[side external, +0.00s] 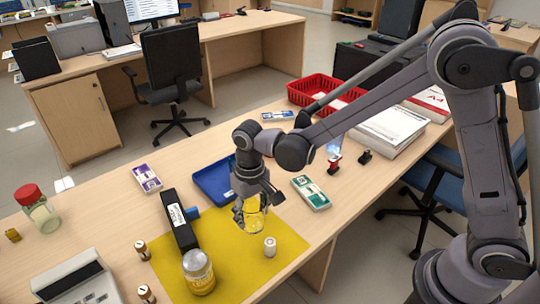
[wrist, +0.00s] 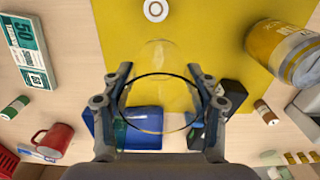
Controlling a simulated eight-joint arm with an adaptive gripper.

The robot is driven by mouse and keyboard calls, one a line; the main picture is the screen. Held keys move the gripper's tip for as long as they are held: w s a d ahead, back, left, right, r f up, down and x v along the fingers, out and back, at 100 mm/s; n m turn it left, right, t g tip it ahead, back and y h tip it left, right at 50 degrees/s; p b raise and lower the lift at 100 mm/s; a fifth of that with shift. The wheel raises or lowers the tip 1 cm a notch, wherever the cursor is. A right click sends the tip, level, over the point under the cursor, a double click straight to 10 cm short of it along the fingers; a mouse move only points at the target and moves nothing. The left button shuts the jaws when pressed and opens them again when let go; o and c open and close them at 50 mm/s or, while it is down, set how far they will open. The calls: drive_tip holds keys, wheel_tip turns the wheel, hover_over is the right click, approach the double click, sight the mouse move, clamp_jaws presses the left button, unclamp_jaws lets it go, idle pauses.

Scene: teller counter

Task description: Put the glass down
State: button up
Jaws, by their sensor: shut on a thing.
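A clear drinking glass (side external: 254,219) is between the fingers of my gripper (side external: 250,204), over the yellow mat (side external: 240,262) on the counter. My gripper points down and is shut on it. In the wrist view the glass (wrist: 158,88) shows its dark-edged rim between the two fingers (wrist: 160,108), with the mat (wrist: 200,35) seen behind and through it. It looks roughly upright. I cannot tell whether its base touches the mat.
Near the glass are a small white cylinder (side external: 270,247), a jar (side external: 198,272), a black box-like device (side external: 180,222), a blue tray (side external: 208,186) and a banknote bundle (side external: 311,192). The mat's middle, between jar and white cylinder, is clear. A red basket (side external: 318,86) stands farther back.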

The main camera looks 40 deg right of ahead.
drive_tip(key=a+f, duration=0.1)
drive_tip(key=a, duration=0.2)
drive_tip(key=a+f, duration=0.1)
drive_tip(key=shift+w+a+f, duration=0.2)
drive_tip(key=shift+f, duration=2.15)
drive_tip(key=shift+f, duration=0.1)
drive_tip(key=o, duration=1.3)
